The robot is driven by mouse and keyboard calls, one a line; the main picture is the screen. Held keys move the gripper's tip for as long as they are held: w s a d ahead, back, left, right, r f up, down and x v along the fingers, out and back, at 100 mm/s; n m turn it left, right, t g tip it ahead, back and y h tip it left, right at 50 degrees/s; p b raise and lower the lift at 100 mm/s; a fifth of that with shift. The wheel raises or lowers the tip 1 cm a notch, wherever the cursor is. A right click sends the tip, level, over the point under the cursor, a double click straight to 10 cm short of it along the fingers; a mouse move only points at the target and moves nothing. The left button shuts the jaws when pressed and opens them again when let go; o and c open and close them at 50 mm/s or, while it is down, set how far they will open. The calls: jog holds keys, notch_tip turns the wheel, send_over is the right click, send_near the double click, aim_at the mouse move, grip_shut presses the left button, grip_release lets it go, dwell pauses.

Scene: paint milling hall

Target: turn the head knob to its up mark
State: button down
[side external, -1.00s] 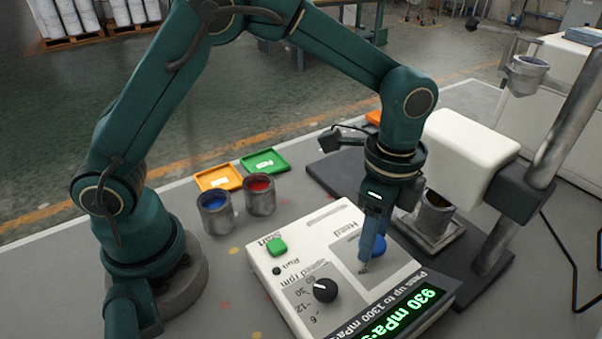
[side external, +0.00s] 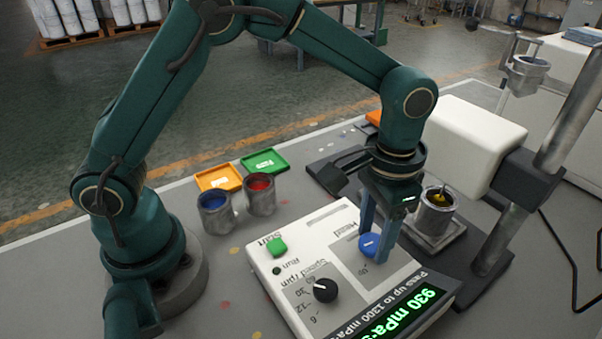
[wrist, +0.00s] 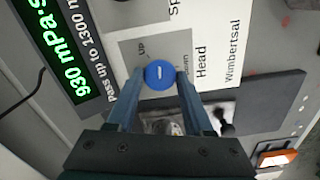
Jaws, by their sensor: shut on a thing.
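The head knob (side external: 369,245) is blue and round with a white line, on the white control panel (side external: 325,215). It also shows in the wrist view (wrist: 159,74), where its line runs nearly up and down the picture, between the "up" print at upper left and a partly hidden print at right. I cannot tell which print it points to. My gripper (wrist: 159,80) is shut on the knob from above, one finger on each side. The white measuring head (side external: 470,142) stands above a metal pot (side external: 435,215), with a spindle between them.
A black dial (side external: 325,290), a green start button (side external: 277,246) and a green display (side external: 400,312) reading 930 mPa·s share the panel. Blue and red paint pots (side external: 215,212) stand left, by orange and green trays (side external: 264,162). The column (side external: 560,110) rises at right.

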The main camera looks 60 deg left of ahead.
aim_at(373, 241)
jog(key=n, duration=0.3)
jog(key=shift+r+n, duration=0.1)
jog(key=shift+n, duration=2.1)
jog(key=shift+c, duration=1.5)
grip_release()
jog(key=shift+r, duration=2.55)
